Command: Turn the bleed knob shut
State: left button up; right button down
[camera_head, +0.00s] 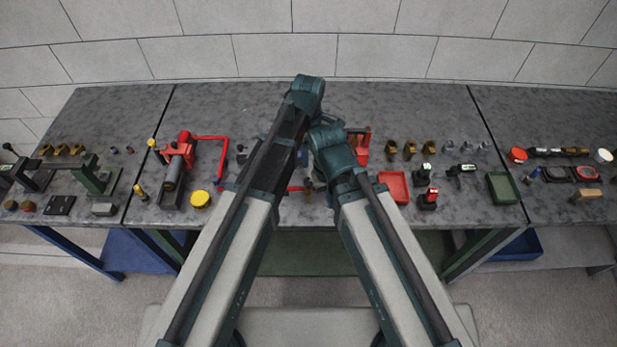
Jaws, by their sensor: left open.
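A red pumpset (363,150) shows only in part at the middle of the bench, behind my two arms. I cannot make out the bleed knob; the arms cover much of that area. My left gripper (307,178) is small and partly hidden between the two forearms, over the middle of the bench. It is open, and I see nothing held in it. I cannot tell if it touches anything. My right arm (335,150) reaches the same area from the right; its gripper is hidden behind its own wrist.
At left stand a red clamp-like device (178,160), a red bent pipe (213,138) and a yellow disc (200,198). A tiled wall (400,55) closes the back.

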aim_at(309, 181)
pick_arm(q)
notch_tip(309, 181, down, 14)
jog(key=b, duration=1.3)
jog(key=shift+b, duration=0.4)
jog(key=shift+r, duration=0.1)
grip_shut()
